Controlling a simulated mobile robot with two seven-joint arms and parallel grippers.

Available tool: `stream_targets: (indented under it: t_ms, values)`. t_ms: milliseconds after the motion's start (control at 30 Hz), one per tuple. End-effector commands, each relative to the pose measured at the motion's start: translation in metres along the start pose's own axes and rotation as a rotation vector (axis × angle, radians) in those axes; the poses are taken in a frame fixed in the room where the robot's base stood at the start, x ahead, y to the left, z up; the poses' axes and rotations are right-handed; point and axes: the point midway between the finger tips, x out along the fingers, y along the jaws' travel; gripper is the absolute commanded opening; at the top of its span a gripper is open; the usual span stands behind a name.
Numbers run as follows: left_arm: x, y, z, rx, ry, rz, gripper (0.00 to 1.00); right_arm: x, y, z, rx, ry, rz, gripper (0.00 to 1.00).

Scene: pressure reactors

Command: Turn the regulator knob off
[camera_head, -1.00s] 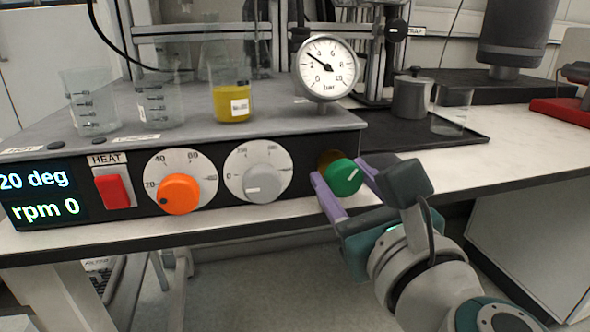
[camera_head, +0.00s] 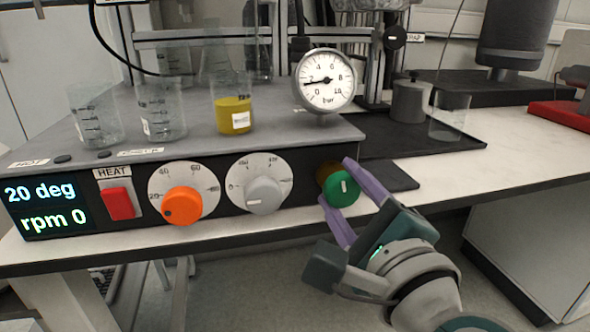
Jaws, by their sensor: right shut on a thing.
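The green regulator knob (camera_head: 342,189) sits on a brass-coloured stem at the right end of the black control panel. Its white mark stands close to upright. My right gripper (camera_head: 336,182) is shut on the green knob, with one purple finger at its upper right and one at its lower left. The gripper is rolled and comes from the lower right. The round pressure gauge (camera_head: 326,80) stands above the panel, its needle pointing left near the 2. My left gripper is not in view.
The panel has an orange knob (camera_head: 182,205), a grey knob (camera_head: 264,194), a red HEAT switch (camera_head: 119,203) and a display (camera_head: 46,206) reading 20 deg, rpm 0. Beakers stand on top, one holding yellow liquid (camera_head: 233,115). A black tray (camera_head: 400,142) lies right of the panel.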

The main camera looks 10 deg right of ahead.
Motion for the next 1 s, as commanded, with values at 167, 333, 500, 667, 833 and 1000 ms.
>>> stream_targets:
  t_ms: [167, 333, 500, 667, 833, 1000]
  values:
    - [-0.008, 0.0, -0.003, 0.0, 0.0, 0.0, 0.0, 0.0, -0.002, 0.001, -0.171, -0.001, 0.001, 0.0]
    - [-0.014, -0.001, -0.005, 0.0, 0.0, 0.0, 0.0, 0.0, -0.003, 0.001, -0.332, 0.0, 0.0, 0.0]
    - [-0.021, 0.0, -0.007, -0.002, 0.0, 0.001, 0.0, 0.0, -0.003, 0.002, -0.493, 0.0, 0.0, 0.0]
    - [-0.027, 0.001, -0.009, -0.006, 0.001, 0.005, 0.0, 0.0, -0.003, 0.002, -0.645, 0.0, 0.001, 0.0]
    - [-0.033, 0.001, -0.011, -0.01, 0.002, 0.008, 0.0, 0.0, -0.004, 0.002, -0.806, 0.0, -0.001, 0.0]
    - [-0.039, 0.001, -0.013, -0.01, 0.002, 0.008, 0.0, 0.0, -0.004, 0.002, -0.963, 0.0, -0.001, 0.0]
